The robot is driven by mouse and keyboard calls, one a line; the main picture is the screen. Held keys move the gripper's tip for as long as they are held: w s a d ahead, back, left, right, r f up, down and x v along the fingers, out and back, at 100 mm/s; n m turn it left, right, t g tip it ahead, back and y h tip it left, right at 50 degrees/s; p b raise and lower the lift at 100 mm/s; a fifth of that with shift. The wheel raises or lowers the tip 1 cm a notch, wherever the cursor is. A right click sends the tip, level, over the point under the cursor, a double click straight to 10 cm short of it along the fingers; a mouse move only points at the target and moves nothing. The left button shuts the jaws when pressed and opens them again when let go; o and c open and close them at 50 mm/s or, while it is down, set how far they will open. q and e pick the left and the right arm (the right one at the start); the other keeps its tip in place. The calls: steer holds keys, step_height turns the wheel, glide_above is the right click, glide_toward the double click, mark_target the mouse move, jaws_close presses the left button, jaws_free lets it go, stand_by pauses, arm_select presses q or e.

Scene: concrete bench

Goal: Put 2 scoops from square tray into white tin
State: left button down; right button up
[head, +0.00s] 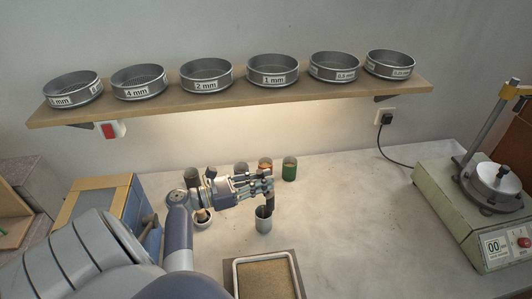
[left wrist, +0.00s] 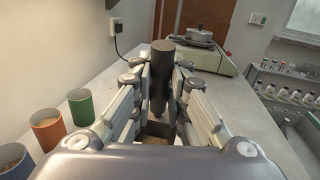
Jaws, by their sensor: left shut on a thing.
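My left gripper (head: 266,188) is shut on the dark upright handle of a scoop (head: 270,204); the handle also shows between the fingers in the left wrist view (left wrist: 160,75). My right gripper is not in view.
A green tin (head: 289,169), an orange tin (head: 265,166) and other tins stand along the back wall. A shelf of sieves (head: 274,70) hangs above. A scale-like machine (head: 475,205) stands right; the bench between is clear.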

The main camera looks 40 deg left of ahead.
arm_select(q)
steer(key=shift+s+a+f+n+t+h+b, duration=0.3)
steer(key=shift+s+a+t+b, duration=0.45)
steer(key=shift+b, duration=0.65)
steer(key=shift+s+a+f+n+t+h+b, duration=0.15)
steer(key=shift+s+a+f+t+h+b, duration=0.2)
steer(key=shift+s+t+b, duration=0.6)
steer(key=shift+s+a+f+n+t+h+b, duration=0.25)
steer(key=shift+s+a+t+b, duration=0.4)
steer(key=shift+b, duration=1.2)
steer(key=shift+w+r+t, duration=0.1)
steer(key=shift+w+t, duration=0.05)
steer(key=shift+t, duration=0.2)
